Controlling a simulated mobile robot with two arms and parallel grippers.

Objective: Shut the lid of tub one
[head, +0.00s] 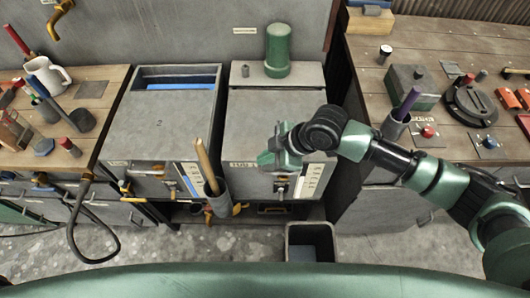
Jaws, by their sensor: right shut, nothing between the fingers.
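Two grey tubs stand side by side in the middle. The left tub (157,130) has a grey top panel, with an opening at its back edge where something blue (182,86) shows inside. The right tub (240,110) has a flat grey top that looks closed. My left gripper is out of view.
A green canister (278,50) stands behind the right tub's top. A holder with a wooden handle (206,165) stands in front between the tubs. Cluttered wooden benches flank both sides. A dark bin (310,240) is on the floor below.

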